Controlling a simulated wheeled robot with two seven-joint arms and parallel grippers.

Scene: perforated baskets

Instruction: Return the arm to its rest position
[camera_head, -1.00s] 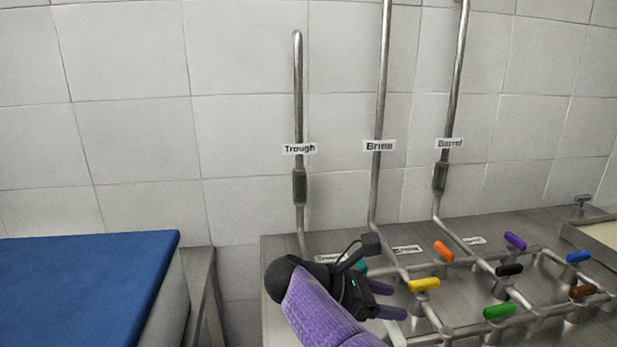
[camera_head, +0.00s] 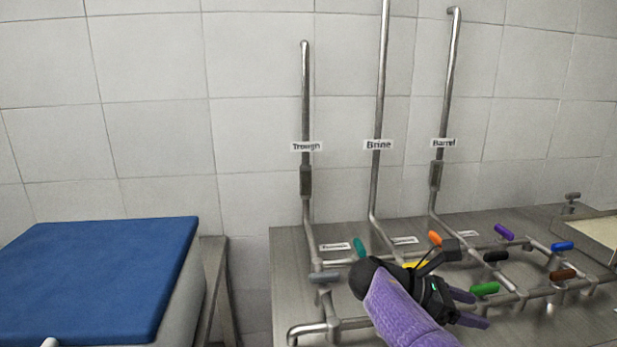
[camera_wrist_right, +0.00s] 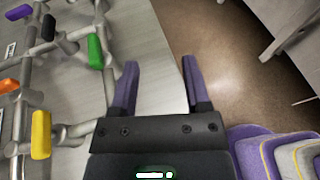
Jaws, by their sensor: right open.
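My right gripper (camera_head: 482,308) is over the steel bench in the head view, at the front of the pipework. Its two purple fingers are apart with nothing between them, as the right wrist view (camera_wrist_right: 158,88) also shows. In the head view the wrist partly covers the yellow handle (camera_head: 414,265). The green handle (camera_head: 484,289) is just beyond the fingertips. In the wrist view the yellow handle (camera_wrist_right: 41,134) and green handle (camera_wrist_right: 95,51) stand clear to the left of the fingers. My left gripper is not in view.
The steel bench (camera_head: 292,260) carries pipes with several coloured handles, among them teal (camera_head: 360,247), grey (camera_head: 324,277), orange (camera_head: 435,238) and black (camera_head: 496,256). Upright pipes labelled Trough, Brine and Barrel rise along the tiled wall. A blue-topped block (camera_head: 95,275) stands at left.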

